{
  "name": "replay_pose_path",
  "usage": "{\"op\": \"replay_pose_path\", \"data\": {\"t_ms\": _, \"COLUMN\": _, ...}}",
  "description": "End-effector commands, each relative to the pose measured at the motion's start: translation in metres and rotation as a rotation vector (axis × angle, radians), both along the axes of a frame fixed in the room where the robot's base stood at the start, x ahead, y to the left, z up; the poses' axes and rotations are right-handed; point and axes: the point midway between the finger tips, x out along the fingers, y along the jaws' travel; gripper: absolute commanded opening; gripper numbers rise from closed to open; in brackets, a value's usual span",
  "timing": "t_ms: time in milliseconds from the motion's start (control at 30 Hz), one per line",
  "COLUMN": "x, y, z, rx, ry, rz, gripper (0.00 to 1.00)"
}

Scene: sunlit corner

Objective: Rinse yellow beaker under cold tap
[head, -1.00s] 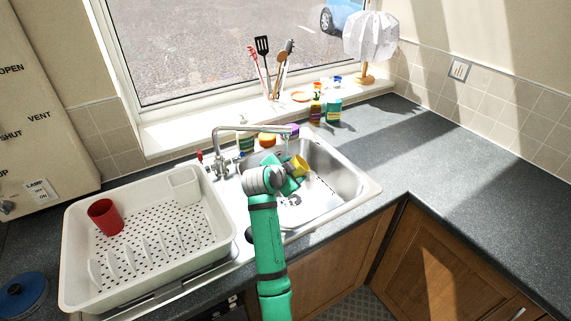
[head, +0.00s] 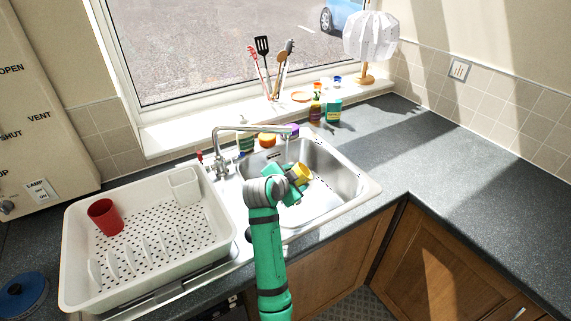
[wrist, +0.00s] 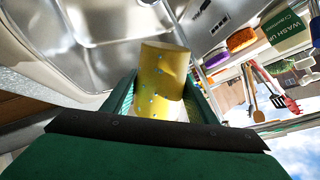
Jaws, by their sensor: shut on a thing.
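The yellow beaker (head: 299,174) is held over the sink basin (head: 345,180), tilted in the head view. My gripper (head: 284,181) is shut on it. In the wrist view the beaker (wrist: 160,75) sits between both green fingers, with small pale and blue specks like droplets on its side. The chrome tap (head: 240,129) reaches over the basin, its spout end just behind and above the beaker. I cannot clearly tell whether water is running now or touching the beaker. The tap has a red-topped handle (head: 200,156) at its left. The beaker's inside is hidden.
A white draining rack (head: 150,285) with a red cup (head: 105,216) stands left of the sink. A sponge, bottles and a purple item line the back edge. A utensil holder and lamp (head: 370,40) stand on the sill. The right worktop (head: 470,180) is clear.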

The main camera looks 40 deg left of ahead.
Motion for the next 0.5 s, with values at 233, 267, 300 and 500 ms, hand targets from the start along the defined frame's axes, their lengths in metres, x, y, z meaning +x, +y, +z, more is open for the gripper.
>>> {"op": "replay_pose_path", "data": {"t_ms": 233, "x": 0.0001, "y": 0.0002, "z": 0.0002, "rx": 0.000, "ry": 0.000, "rz": 0.000, "gripper": 0.31}}
{"op": "replay_pose_path", "data": {"t_ms": 267, "x": 0.0001, "y": 0.0002, "z": 0.0002, "rx": 0.000, "ry": 0.000, "rz": 0.000, "gripper": 0.31}}
{"op": "replay_pose_path", "data": {"t_ms": 300, "x": 0.0001, "y": 0.0002, "z": 0.0002, "rx": 0.000, "ry": 0.000, "rz": 0.000, "gripper": 0.31}}
{"op": "replay_pose_path", "data": {"t_ms": 500, "x": -0.0030, "y": -0.0031, "z": 0.0062, "rx": 0.000, "ry": -0.001, "rz": 0.000, "gripper": 0.31}}
